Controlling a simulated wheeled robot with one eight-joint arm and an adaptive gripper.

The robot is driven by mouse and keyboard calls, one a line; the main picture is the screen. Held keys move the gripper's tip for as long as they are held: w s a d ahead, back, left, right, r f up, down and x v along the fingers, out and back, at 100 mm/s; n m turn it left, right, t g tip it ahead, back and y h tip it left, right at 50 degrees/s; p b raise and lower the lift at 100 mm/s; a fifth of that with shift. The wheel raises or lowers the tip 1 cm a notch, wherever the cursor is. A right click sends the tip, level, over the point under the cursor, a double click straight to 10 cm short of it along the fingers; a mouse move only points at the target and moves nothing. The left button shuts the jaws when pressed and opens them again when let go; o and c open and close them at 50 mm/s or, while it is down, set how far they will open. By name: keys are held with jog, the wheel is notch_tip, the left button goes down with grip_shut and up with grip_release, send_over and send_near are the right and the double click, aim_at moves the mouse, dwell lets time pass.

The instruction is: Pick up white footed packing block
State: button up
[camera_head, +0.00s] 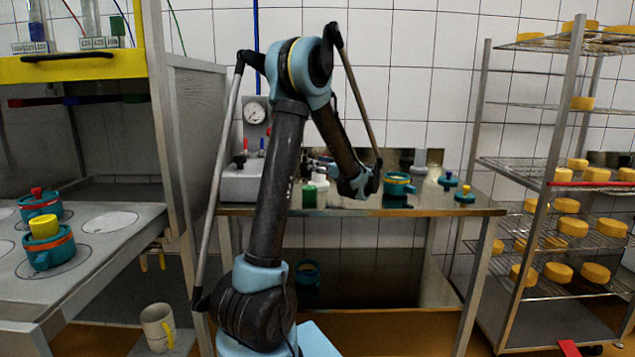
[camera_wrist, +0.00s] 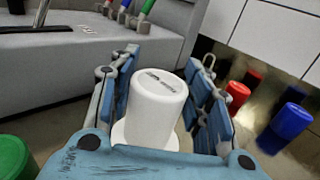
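The white footed packing block (camera_wrist: 156,105) stands between the two fingers of my gripper (camera_wrist: 165,95) in the wrist view. It is a smooth white rounded cylinder with dark lettering and a wider foot at its base. The blue and grey fingers are spread, one on each side of it; I see no clear grip on it. Its lower right side is partly hidden by my gripper. In the head view, my gripper (camera_head: 326,170) reaches left over the steel table, and a small white piece (camera_head: 321,183), probably the block, shows under it.
A green piece (camera_wrist: 14,158) is near at left in the wrist view. Red (camera_wrist: 237,95) and blue (camera_wrist: 291,121) pieces stand to the right. A grey machine (camera_wrist: 95,50) lies behind. In the head view, teal moulds (camera_head: 398,184) stand right on the steel table (camera_head: 450,206).

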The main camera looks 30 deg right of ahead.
grip_shut()
